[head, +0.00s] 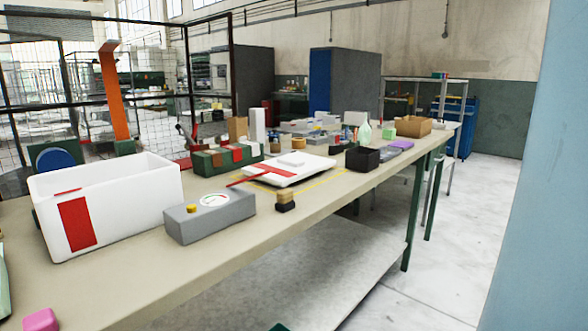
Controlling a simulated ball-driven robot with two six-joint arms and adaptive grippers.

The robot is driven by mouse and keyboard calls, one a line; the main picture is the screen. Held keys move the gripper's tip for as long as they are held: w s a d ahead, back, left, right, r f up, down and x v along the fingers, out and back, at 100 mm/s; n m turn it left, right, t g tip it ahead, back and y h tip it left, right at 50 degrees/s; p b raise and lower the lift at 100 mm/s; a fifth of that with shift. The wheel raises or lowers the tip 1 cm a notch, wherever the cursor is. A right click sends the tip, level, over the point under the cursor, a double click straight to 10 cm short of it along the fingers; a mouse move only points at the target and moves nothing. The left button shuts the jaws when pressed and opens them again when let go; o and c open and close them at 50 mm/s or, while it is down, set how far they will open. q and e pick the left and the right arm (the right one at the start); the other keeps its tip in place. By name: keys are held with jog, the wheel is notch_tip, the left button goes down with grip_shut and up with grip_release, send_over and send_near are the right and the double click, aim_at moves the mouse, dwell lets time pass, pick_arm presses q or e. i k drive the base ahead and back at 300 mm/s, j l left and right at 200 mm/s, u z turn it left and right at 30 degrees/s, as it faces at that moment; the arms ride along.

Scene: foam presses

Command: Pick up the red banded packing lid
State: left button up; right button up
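The packing lid (300,170) is a flat white slab with a red band (250,176) at its left side. It lies on the long beige table inside a yellow outline, near the middle of the head view. A small white block (291,159) appears to rest on its top. The red band seems to stick out past the lid's left edge. Neither of my grippers shows in the head view.
A white open box (120,200) with a red patch and a grey box with a dial (225,222) stand in front left. A green crate (207,163) stands behind the lid. A black bin (363,159) and a small dark block (285,207) sit nearby.

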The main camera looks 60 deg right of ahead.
aim_at(285, 170)
jog(key=z, duration=1.9)
